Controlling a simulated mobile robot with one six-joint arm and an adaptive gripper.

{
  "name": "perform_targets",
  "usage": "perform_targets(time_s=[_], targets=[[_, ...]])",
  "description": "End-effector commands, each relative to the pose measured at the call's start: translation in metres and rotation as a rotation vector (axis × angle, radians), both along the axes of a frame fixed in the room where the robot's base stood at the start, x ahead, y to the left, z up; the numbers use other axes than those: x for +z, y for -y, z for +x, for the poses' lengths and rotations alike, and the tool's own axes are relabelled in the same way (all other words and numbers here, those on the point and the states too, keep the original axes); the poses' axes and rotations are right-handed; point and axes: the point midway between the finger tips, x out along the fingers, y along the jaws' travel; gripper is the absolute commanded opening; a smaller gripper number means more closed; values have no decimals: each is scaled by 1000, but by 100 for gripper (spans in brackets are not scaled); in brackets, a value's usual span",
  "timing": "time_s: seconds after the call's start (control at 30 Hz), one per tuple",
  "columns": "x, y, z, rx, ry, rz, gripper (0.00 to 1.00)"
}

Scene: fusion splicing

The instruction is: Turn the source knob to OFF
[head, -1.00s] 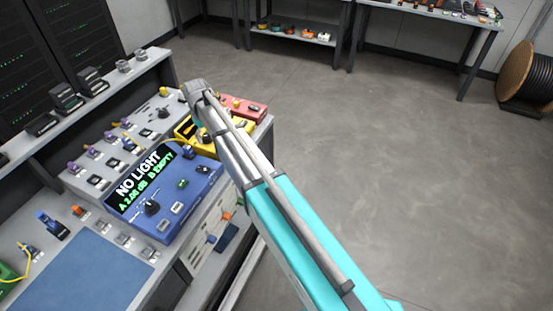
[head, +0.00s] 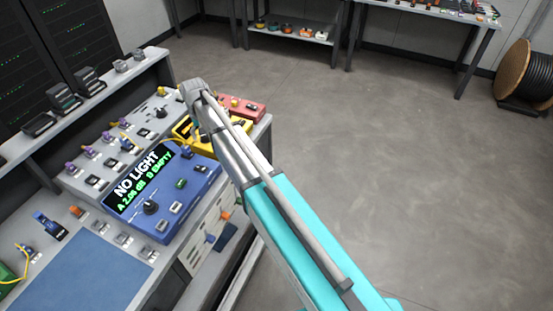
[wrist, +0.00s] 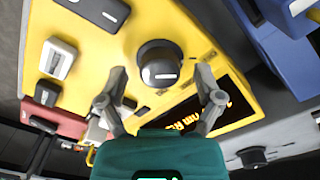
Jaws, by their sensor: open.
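The yellow box (wrist: 105,50) fills much of the wrist view. It carries a black round knob (wrist: 159,62) with a short white mark. The box's dark display (wrist: 222,103) shows orange text, partly covered by my finger and too cut off to read. My gripper (wrist: 162,76) is open and empty, with one finger on each side of the knob. I cannot tell whether the fingers touch it. In the head view the yellow box (head: 181,128) sits partly behind my arm, and my gripper's fingers are hidden there.
A blue meter (head: 185,195) reading NO LIGHT stands beside the yellow box. A red box (head: 250,110) sits on its other side. A blue mat (head: 85,265) and several small connectors lie on the bench. Open floor is on the right.

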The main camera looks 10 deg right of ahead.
Motion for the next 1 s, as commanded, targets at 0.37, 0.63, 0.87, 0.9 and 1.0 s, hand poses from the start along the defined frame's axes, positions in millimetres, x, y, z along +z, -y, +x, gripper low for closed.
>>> perform_targets(time_s=[0.37,0.63,0.87,0.9,1.0], targets=[[0,0,0,-254,0,0,85],[0,0,0,-437,0,0,85],[0,0,0,-592,0,0,85],[0,0,0,-619,0,0,85],[0,0,0,-685,0,0,85]])
